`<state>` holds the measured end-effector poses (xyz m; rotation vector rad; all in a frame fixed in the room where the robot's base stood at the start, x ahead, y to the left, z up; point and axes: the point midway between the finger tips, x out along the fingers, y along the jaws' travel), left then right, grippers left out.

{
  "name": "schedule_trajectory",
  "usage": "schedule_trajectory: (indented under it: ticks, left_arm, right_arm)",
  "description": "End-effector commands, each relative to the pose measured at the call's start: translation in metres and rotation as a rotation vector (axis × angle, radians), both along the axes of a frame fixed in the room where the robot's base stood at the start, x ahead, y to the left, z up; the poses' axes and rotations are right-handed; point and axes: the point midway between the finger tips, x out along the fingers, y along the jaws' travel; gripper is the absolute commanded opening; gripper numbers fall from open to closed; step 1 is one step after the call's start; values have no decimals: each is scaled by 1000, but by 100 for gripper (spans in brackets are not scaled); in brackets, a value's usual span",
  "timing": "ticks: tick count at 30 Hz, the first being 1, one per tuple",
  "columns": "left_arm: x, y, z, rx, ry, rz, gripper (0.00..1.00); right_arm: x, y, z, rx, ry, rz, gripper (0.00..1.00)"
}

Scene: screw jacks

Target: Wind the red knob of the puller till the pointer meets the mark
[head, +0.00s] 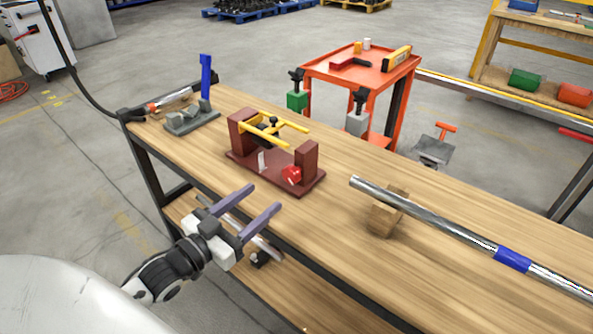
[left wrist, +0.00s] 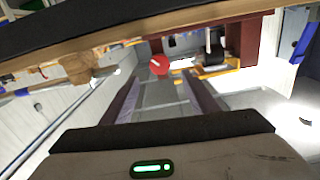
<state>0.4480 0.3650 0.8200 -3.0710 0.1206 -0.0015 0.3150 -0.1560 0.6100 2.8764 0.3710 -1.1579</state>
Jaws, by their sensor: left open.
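The puller (head: 262,168) is a dark red frame with two uprights and yellow rods, standing on the wooden bench. Its red knob (head: 291,175) sits at the foot of the right upright, on the side facing me. The knob also shows in the left wrist view (left wrist: 159,65), ahead of the fingers. A small pale plate (head: 262,160) stands at the middle of the base; I cannot make out pointer or mark. My left gripper (head: 258,204) is open and empty, just off the bench's front edge, apart from the knob. My right gripper is not in view.
A metal tube with a blue band (head: 512,259) rests on a wooden block (head: 386,218) at the right. An orange cart (head: 343,82) stands behind. Bare bench top lies between puller and block.

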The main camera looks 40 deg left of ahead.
Motion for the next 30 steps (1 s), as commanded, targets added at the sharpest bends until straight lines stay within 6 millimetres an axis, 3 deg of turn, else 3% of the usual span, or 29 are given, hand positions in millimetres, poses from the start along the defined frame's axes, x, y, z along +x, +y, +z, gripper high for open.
schedule_trajectory:
  ticks: [6, 16, 21, 30]
  left_arm:
    - [32, -2, 1, 1, -6, 0, 54]
    - [85, -6, 0, 0, -3, 0, 54]
    - [96, -7, -1, 0, 1, 0, 54]
    - [98, -8, -1, 1, 2, 0, 54]
  right_arm:
    - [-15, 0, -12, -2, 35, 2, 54]
    - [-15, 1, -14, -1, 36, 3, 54]
    - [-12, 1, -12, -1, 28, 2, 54]
    - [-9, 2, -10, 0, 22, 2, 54]
